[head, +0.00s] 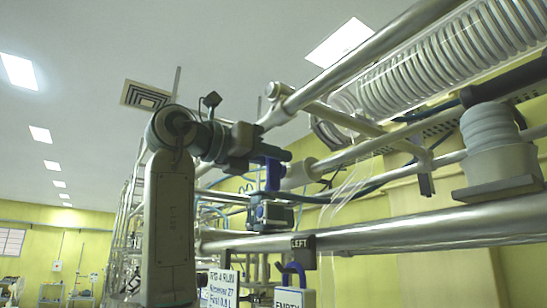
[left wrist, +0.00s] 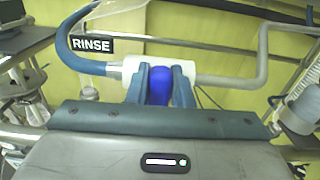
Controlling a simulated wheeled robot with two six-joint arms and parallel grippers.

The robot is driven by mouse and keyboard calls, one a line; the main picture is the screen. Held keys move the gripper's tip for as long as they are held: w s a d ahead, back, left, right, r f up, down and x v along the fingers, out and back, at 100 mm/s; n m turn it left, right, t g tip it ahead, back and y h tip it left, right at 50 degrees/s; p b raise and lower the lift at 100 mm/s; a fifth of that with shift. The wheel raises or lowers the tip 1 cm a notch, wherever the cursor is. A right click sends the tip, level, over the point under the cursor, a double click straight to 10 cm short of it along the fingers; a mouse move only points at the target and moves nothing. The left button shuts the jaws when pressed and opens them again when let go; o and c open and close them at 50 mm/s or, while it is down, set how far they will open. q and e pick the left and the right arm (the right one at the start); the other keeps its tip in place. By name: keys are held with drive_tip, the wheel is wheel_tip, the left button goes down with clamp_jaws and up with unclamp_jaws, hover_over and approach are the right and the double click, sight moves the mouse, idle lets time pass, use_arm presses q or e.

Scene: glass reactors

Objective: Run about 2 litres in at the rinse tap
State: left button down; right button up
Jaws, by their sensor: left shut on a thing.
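The rinse tap has a white body (left wrist: 185,72) and a blue handle (left wrist: 159,88) in the left wrist view. A black RINSE label (left wrist: 93,45) hangs at its left. A blue hose (left wrist: 66,38) curves into the tap's left side, and a grey pipe (left wrist: 235,80) leaves its right side. My left gripper (left wrist: 161,80) is shut on the blue handle, one finger on each side. In the head view my left gripper (head: 268,158) is up at the pipework, and the handle is hard to make out there. My right gripper is in neither view.
Thick metal rails (head: 400,230) and a glass coil (head: 450,60) fill the right of the head view. A grey stepped fitting (head: 495,145) stands at the right.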

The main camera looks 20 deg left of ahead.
use_arm(q)
drive_tip(key=n, duration=0.1)
drive_tip(key=n+b, duration=0.1)
drive_tip(key=n, duration=0.1)
drive_tip(key=a+n, duration=0.1)
drive_tip(key=n, duration=0.1)
drive_tip(key=shift+w+f, duration=0.2)
drive_tip(key=shift+w, duration=0.1)
drive_tip(key=n, duration=0.1)
drive_tip(key=n+b, duration=0.1)
drive_tip(key=n, duration=0.1)
drive_tip(key=n+b, duration=0.1)
drive_tip(key=n, duration=0.1)
drive_tip(key=shift+w+a+f, duration=0.25)
drive_tip(key=shift+f, duration=0.05)
drive_tip(key=shift+n, duration=0.3)
drive_tip(key=c, duration=1.3)
unclamp_jaws()
drive_tip(key=shift+a, duration=0.1)
drive_tip(key=b+v, duration=0.4)
drive_tip(key=v, duration=0.6)
drive_tip(key=shift+s+a+b, duration=0.25)
drive_tip(key=shift+s+b, duration=0.05)
drive_tip(key=shift+b, duration=0.1)
